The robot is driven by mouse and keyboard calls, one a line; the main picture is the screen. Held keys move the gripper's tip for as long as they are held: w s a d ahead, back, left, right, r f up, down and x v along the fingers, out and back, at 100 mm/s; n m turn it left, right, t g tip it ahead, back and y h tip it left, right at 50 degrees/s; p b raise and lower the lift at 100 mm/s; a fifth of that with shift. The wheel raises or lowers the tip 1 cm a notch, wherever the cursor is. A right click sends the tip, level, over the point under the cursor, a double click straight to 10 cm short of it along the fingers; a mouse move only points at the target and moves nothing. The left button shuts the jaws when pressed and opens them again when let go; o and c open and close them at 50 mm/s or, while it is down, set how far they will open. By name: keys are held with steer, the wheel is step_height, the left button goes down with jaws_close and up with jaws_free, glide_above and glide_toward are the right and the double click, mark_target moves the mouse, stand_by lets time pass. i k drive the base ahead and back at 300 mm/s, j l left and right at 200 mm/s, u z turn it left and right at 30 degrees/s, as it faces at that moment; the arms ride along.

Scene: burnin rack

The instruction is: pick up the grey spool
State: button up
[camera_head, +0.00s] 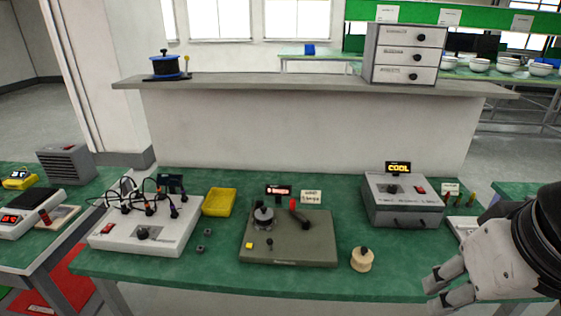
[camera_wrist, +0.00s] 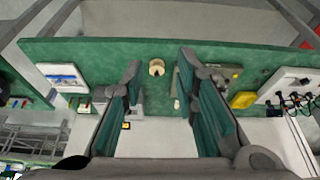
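A small grey spool-like piece (camera_head: 263,216) with a dark knob sits at the left of an olive-grey bench machine (camera_head: 290,253); I cannot tell whether it is a loose spool. A cream spool (camera_head: 362,260) stands upright on the green bench to the right of that machine. The cream spool also shows in the wrist view (camera_wrist: 157,68), between and beyond my fingers. My gripper (camera_head: 437,292) is open and empty at the bench's front right, right of the cream spool and apart from it. In the wrist view a finger hides part of the machine.
A grey box with a COOL display (camera_head: 403,203) stands at the right. A yellow tray (camera_head: 219,202) and a white unit with cables (camera_head: 145,235) stand at the left. A shelf (camera_head: 300,82) behind holds a dark blue spool (camera_head: 165,68) and a drawer cabinet (camera_head: 405,54).

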mark_target(264, 215)
steer(key=i+j, duration=0.15)
steer(key=j, duration=0.2)
steer(key=i+j, duration=0.2)
steer(key=j, duration=0.2)
steer(key=i+j, duration=0.15)
steer(key=j, duration=0.2)
steer(key=i+j, duration=0.15)
steer(key=j, duration=0.25)
steer(key=i+z, duration=0.05)
